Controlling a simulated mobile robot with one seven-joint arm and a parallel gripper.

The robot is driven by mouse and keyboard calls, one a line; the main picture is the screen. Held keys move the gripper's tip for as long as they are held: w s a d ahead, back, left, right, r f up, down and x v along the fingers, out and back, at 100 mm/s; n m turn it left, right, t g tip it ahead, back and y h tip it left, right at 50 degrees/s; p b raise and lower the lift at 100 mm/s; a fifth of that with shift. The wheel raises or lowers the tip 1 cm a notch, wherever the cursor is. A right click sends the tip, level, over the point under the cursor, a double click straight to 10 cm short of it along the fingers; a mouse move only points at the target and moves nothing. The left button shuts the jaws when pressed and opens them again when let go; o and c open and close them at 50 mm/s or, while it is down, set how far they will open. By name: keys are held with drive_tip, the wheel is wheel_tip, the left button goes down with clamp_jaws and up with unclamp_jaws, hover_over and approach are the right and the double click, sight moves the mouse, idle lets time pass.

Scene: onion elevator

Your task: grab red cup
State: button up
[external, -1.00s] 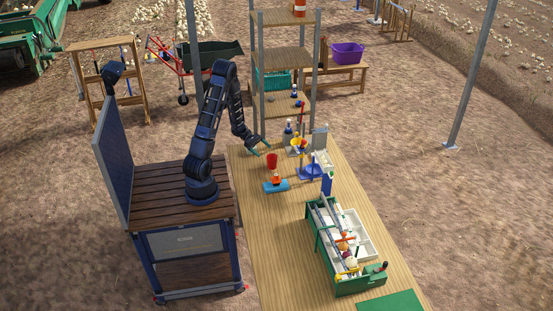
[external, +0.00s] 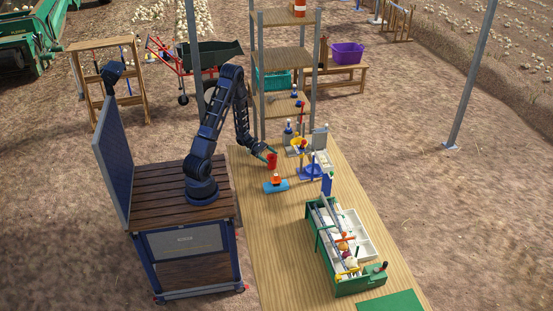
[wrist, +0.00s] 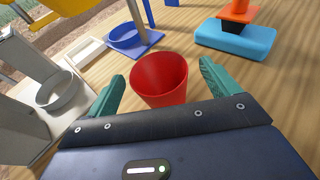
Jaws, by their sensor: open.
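The red cup (external: 271,161) stands upright on the wooden table (external: 262,228) near its far left part. In the wrist view the red cup (wrist: 160,80) shows its open rim and empty inside. My gripper (external: 265,152) is at the cup in the external view. In the wrist view my gripper (wrist: 162,82) is open, with one green finger on each side of the cup. Small gaps show between the fingers and the cup. The lower part of the cup is hidden behind my gripper's body in the wrist view.
A blue block with an orange figure (external: 276,183) lies close to the cup. A blue stand (external: 311,172) and a yellow funnel (external: 298,143) are to the right. A green-framed rig (external: 345,250) fills the near right. The table's near left is clear.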

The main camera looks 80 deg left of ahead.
sight(276, 160)
drive_tip(key=shift+x, duration=1.9)
drive_tip(key=shift+w+r, duration=0.1)
drive_tip(key=shift+c, duration=0.2)
drive_tip(key=c, duration=1)
drive_tip(key=shift+r, duration=0.15)
